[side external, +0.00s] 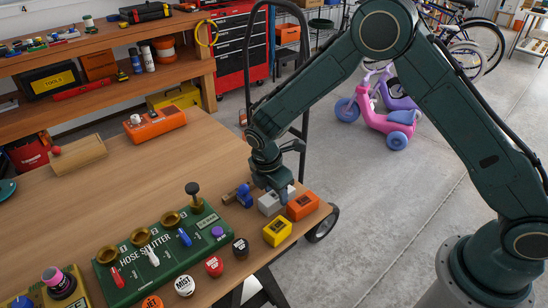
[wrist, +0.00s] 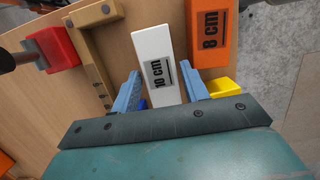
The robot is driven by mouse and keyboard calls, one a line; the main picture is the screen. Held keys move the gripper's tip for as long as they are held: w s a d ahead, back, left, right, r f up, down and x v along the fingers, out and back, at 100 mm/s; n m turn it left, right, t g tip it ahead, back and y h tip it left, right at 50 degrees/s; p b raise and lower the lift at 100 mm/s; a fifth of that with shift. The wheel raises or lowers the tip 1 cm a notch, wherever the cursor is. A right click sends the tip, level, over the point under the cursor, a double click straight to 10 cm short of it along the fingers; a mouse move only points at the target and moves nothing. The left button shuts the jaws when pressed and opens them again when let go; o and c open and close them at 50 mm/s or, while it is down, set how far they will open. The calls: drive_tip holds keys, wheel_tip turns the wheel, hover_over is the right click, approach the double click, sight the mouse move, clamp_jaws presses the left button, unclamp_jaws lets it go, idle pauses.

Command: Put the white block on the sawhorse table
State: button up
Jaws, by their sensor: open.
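The white block (side external: 269,204) sits near the right corner of the wooden tabletop (side external: 130,185). In the wrist view the white block (wrist: 152,50) is long, marked "10 cm", and points up the picture. My gripper (side external: 274,186) is down at the block, pointing at the tabletop. In the wrist view my gripper (wrist: 160,72) is open, its blue fingers on either side of the block's near end, with a visible gap at each side. The fingers partly hide the block in the side view. A dark slanted leg (side external: 270,286) shows under the tabletop.
An orange block (side external: 303,207) marked "8 cm" stands close beside the white one, and a yellow block (side external: 277,233) is nearer the front. A wooden piece (wrist: 90,50) and a red part (wrist: 53,47) lie left in the wrist view. A green hose splitter (side external: 160,250) stands left.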

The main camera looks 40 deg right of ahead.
wheel_tip(320, 180, up, 12)
drive_tip(key=a, duration=0.2)
drive_tip(key=shift+a, duration=0.2)
idle(0.3)
drive_tip(key=shift+r, duration=0.1)
idle(0.4)
wheel_tip(320, 180, up, 9)
drive_tip(key=m+t+y, duration=0.1)
drive_tip(key=m, duration=0.4)
hover_over(270, 199)
drive_tip(key=s+d, duration=0.5)
drive_tip(key=s+d+r+m+t, duration=0.1)
drive_tip(key=s+d+r+m, duration=0.25)
drive_tip(key=s+r, duration=0.25)
drive_tip(key=s+d+r+m+t, duration=0.1)
drive_tip(key=s+m, duration=0.3)
drive_tip(key=s, duration=0.4)
drive_tip(key=s+d+m+t+y, duration=0.1)
drive_tip(key=s+d+m+t, duration=0.1)
drive_tip(key=s+m, duration=0.3)
drive_tip(key=s+d, duration=0.1)
drive_tip(key=s, duration=0.3)
drive_tip(key=shift+d+r+t, duration=0.3)
drive_tip(key=shift+r, duration=0.05)
